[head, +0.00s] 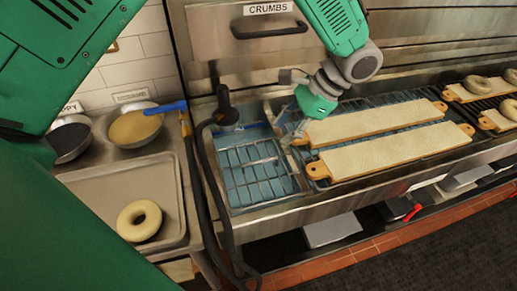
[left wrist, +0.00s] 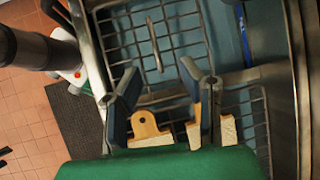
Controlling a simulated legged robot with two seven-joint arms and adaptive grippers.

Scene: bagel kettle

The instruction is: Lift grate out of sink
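The wire grate (head: 258,163) lies in the left basin of the metal sink (head: 262,208), over blue water. It also shows at the top of the left wrist view (left wrist: 157,50), with a raised handle-like bar in its middle. My left gripper (head: 293,133) is to the right of the grate, near the divider between the basins. In the left wrist view its two dark fingers (left wrist: 160,74) are spread apart with nothing between them, and the grate lies beyond the fingertips. I cannot tell the exact height of the fingers above the sink. My right gripper is not in view.
Two long boards (head: 372,121) lie on a rack right of the left basin, close to my left gripper. A black hose (head: 209,185) runs along the basin's left side. A tray (head: 88,190) with a bagel (head: 139,221) and two bowls (head: 135,128) stand at left.

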